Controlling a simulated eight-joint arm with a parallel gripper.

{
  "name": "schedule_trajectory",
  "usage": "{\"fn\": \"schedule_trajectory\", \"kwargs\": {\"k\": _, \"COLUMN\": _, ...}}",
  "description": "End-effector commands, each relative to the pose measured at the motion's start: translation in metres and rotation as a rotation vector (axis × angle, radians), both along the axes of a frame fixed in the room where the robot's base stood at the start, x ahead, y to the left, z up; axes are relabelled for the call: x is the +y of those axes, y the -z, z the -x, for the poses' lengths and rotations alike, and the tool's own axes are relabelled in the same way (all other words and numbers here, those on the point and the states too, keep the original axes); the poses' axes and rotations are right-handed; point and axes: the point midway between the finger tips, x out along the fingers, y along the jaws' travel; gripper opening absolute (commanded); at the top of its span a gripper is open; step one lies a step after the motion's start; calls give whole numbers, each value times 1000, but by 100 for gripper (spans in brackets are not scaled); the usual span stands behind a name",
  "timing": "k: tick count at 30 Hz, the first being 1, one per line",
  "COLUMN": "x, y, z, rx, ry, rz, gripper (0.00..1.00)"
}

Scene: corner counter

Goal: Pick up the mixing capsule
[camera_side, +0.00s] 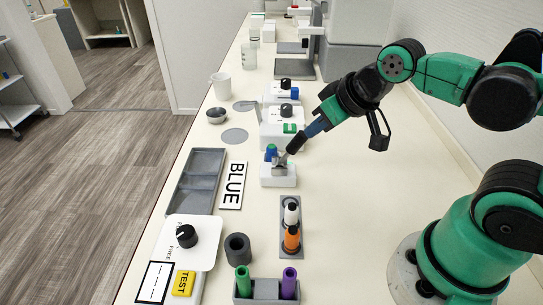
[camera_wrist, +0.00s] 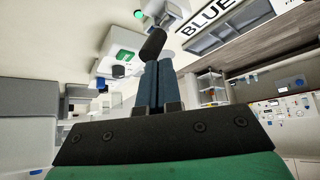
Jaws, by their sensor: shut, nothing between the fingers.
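My gripper (camera_side: 296,143) is shut and empty, its dark tips pointing down to the left, above and just behind a small white stand (camera_side: 278,181). The stand holds a grey metallic piece (camera_side: 281,165) and a blue part (camera_side: 271,152). My gripper also shows in the wrist view (camera_wrist: 153,46), with its fingers together. I cannot tell for sure which thing is the mixing capsule. A white-topped piece (camera_side: 291,213) and an orange piece (camera_side: 292,239) stand upright in a grey holder, apart from my gripper.
A white device with a green display (camera_side: 290,128) stands close behind the gripper tips. A grey tray (camera_side: 195,180) and the BLUE label (camera_side: 234,185) lie left. Green (camera_side: 243,281) and purple (camera_side: 289,283) tubes stand in front. The counter is clear to the right.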

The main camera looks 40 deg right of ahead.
Motion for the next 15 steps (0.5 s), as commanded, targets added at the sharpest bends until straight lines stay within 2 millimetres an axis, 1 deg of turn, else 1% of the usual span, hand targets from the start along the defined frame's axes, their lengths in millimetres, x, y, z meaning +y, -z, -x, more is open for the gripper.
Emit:
{"fn": "schedule_trajectory", "kwargs": {"k": 11, "x": 0, "y": 0, "z": 0, "rx": 0, "ry": 0, "rz": 0, "gripper": 0}}
{"fn": "schedule_trajectory", "kwargs": {"k": 12, "x": 0, "y": 0, "z": 0, "rx": 0, "ry": 0, "rz": 0, "gripper": 11}}
{"fn": "schedule_trajectory", "kwargs": {"k": 14, "x": 0, "y": 0, "z": 0, "rx": 0, "ry": 0, "rz": 0, "gripper": 28}}
{"fn": "schedule_trajectory", "kwargs": {"k": 15, "x": 0, "y": 0, "z": 0, "rx": 0, "ry": 0, "rz": 0, "gripper": 39}}
